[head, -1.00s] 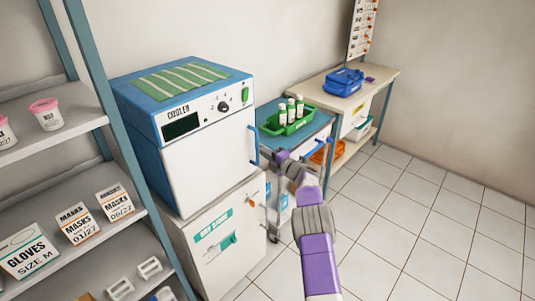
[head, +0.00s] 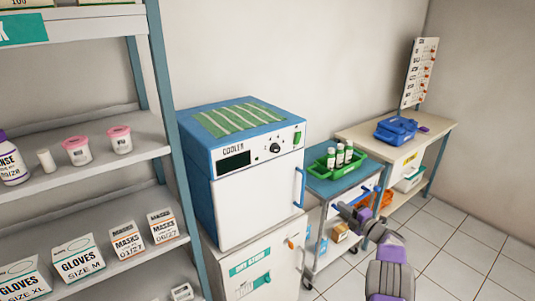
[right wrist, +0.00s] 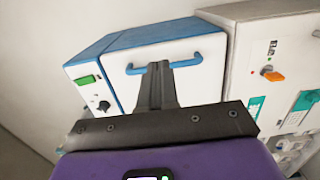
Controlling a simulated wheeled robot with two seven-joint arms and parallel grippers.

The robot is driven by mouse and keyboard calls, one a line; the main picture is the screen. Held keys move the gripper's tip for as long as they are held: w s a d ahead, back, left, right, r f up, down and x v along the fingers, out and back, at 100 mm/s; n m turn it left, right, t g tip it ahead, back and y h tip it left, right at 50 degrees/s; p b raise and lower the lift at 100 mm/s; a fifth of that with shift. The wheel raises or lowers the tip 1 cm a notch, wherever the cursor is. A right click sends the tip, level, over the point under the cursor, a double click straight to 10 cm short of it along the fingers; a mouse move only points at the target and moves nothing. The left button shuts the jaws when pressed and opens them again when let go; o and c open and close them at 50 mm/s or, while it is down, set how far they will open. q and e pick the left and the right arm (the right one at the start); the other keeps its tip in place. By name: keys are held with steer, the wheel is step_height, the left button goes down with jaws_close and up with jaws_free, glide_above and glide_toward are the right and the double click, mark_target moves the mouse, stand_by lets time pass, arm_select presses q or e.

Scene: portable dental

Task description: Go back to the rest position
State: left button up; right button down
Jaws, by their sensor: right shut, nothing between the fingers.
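My right gripper (head: 343,209) is in the lower right of the head view, in front of the cart and to the right of the cooler (head: 257,200). It is shut and empty. In the right wrist view, its closed fingers (right wrist: 158,70) overlap the blue handle of the cooler (right wrist: 205,80) in the picture; I cannot tell the gap between them. The cooler door is closed, and a green striped cloth (head: 238,119) lies on top. My left gripper is not in view.
A shelf rack (head: 169,110) with boxes and tubs stands at the left. A blue-topped cart (head: 328,188) holds a green tray (head: 325,170) with white bottles. A beige table (head: 365,134) behind it carries a blue case (head: 396,129). Tiled floor (head: 470,255) is free at the right.

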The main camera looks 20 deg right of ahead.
steer(key=s+a+f+m+g+h+p, duration=0.15)
steer(key=s+a+f+m+g, duration=0.35)
steer(key=a+f+m, duration=0.55)
steer(key=s+a+f+m+g+h+p, duration=0.1)
steer(key=s+a+f+m+g+h, duration=0.15)
steer(key=s+a+f+m, duration=0.8)
steer(key=s+a+f+m+g+y, duration=0.1)
steer(key=s+a+g, duration=0.3)
steer(key=s+a, duration=0.5)
steer(key=s+a+f+m+g+y+p, duration=0.1)
steer(key=s+a+f+g, duration=0.3)
steer(key=s+a, duration=0.5)
steer(key=s+m+g+y, duration=0.1)
steer(key=s, duration=0.5)
steer(key=shift+s+f, duration=0.25)
steer(key=shift+s, duration=0.1)
steer(key=shift+s+g, duration=0.1)
steer(key=shift+g, duration=0.15)
